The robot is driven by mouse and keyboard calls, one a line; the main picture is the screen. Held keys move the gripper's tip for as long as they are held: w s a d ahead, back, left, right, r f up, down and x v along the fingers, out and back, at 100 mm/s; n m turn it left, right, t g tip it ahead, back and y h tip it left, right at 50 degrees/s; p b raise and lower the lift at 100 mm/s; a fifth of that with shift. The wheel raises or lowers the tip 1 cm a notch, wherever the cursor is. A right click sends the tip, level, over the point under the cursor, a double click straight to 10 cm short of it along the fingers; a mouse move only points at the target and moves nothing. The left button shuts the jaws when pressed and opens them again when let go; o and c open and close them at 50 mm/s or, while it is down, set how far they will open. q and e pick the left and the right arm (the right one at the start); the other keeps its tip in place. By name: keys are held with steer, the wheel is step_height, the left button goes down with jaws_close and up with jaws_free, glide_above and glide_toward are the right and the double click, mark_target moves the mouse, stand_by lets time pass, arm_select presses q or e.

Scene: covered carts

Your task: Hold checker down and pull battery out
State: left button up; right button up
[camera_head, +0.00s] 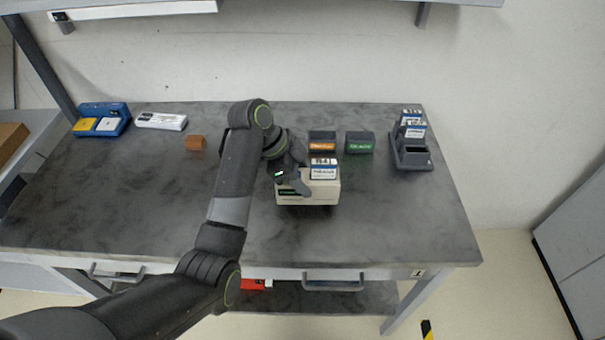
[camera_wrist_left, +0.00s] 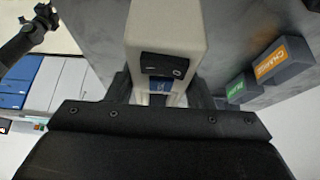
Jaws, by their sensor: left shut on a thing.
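The checker (camera_head: 308,195) is a beige box on the grey table, a little right of the middle. A battery (camera_head: 323,169) with a white and blue label stands up out of its top. My left gripper (camera_head: 297,181) is at the checker's left part. In the left wrist view the checker (camera_wrist_left: 165,28) lies between the fingers, and the gripper is shut on it. A dark panel (camera_wrist_left: 163,66) shows on the checker there. My right gripper (camera_wrist_left: 40,18) seems to show at the wrist view's top left, apart from the checker; its finger gap is unclear.
Behind the checker stand an orange-labelled bin (camera_head: 322,139) and a green-labelled bin (camera_head: 359,142). A dark holder (camera_head: 411,158) with batteries is at right. A blue holder (camera_head: 103,112), a white pack (camera_head: 161,121) and a brown block (camera_head: 195,143) are at left. The table's front right is clear.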

arm_select(q)
steer(key=shift+f+b, duration=0.8)
steer(key=shift+f, duration=0.9)
steer(key=shift+s+f, duration=0.1)
stand_by(0.5)
